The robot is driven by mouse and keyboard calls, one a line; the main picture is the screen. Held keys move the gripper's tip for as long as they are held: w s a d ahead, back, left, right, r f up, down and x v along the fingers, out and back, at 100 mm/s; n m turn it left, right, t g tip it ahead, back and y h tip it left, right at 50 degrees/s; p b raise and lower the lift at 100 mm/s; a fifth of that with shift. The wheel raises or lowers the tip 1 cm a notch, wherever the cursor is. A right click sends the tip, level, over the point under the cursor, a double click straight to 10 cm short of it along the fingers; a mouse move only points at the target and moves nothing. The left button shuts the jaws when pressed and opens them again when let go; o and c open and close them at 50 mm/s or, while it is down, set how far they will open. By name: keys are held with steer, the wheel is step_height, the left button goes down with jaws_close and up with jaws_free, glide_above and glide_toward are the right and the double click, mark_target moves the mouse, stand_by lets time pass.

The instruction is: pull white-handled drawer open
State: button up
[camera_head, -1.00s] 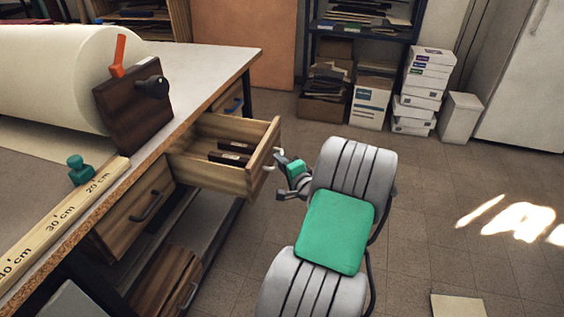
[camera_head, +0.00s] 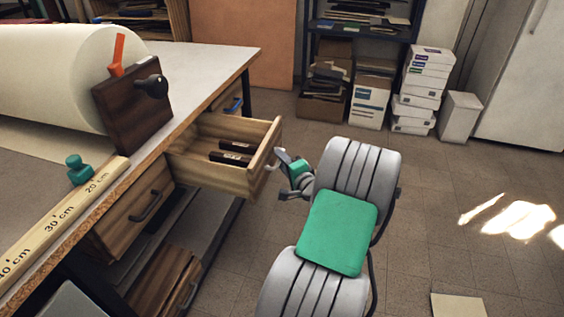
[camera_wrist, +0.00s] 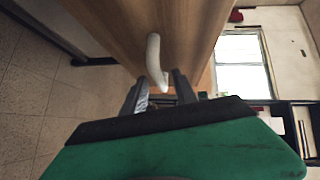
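The wooden drawer (camera_head: 215,177) with the white handle (camera_head: 271,160) stands well out from the workbench in the head view. Its inside shows two dark labelled blocks (camera_head: 234,150). My gripper (camera_head: 281,160) is just right of the drawer front, close to the handle. In the wrist view the curved white handle (camera_wrist: 154,60) hangs from the wooden drawer front (camera_wrist: 120,22), its free-looking end between my two fingertips (camera_wrist: 159,82). The fingers are apart, with gaps beside the handle, so my gripper looks open. Whether a finger touches the handle is hard to tell.
Other drawers with dark (camera_head: 150,205) and blue (camera_head: 233,105) handles flank it under the bench (camera_head: 205,62). A stack of white boxes (camera_head: 424,85), a white bin (camera_head: 459,117) and a shelf (camera_head: 365,30) stand behind.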

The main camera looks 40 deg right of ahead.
steer(key=v, duration=0.7)
steer(key=shift+s+p, duration=0.3)
steer(key=shift+s, duration=0.1)
steer(key=shift+a, duration=0.25)
